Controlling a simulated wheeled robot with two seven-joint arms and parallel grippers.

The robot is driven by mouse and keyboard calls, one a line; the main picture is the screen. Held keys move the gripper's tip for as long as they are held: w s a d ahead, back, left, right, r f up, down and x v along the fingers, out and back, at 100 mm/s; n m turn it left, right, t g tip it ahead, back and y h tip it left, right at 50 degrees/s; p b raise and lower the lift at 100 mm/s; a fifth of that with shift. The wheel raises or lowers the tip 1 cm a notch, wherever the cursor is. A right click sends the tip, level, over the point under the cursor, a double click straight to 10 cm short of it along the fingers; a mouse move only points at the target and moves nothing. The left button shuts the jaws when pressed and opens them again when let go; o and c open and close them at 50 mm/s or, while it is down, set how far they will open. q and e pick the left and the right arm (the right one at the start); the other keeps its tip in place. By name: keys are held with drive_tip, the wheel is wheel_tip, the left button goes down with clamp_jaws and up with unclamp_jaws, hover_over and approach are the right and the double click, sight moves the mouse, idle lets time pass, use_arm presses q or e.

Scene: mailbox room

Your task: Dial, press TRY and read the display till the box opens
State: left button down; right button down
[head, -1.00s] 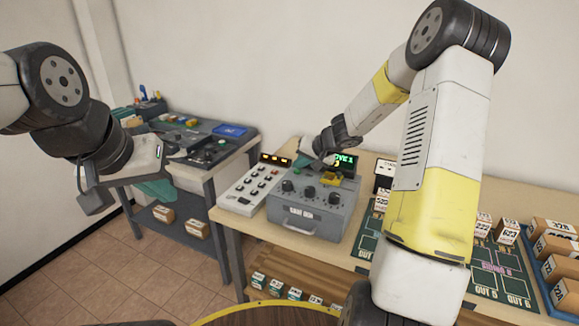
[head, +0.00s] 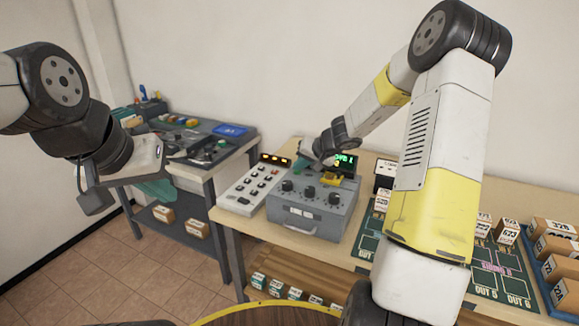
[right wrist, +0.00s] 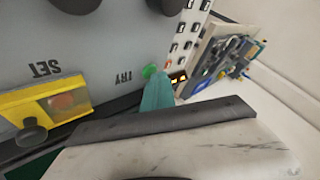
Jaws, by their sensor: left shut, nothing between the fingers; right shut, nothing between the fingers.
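The grey box (head: 312,212) stands on the wooden table with several black dials on its sloped top and a handle in front. The green TRY button (right wrist: 149,71) shows in the right wrist view. The teal fingertips of my right gripper (right wrist: 158,92) are shut and empty right beside it; contact cannot be told. In the head view, this gripper (head: 306,160) is above the box's back left. The display (head: 345,161) shows green text, partly hidden and too small to read surely. A yellow guard (right wrist: 45,112) sits by SET. My left gripper (head: 156,190) is shut and empty, far left.
A white keypad panel (head: 252,188) with small amber lights lies left of the box. Numbered cartons (head: 550,250) and a green marked mat (head: 490,268) are on the right. A grey side bench (head: 200,150) with tools stands at the left.

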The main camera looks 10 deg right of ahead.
sight(299, 172)
drive_tip(key=shift+r, duration=0.7)
drive_tip(key=shift+r, duration=0.15)
drive_tip(key=shift+r, duration=2.4)
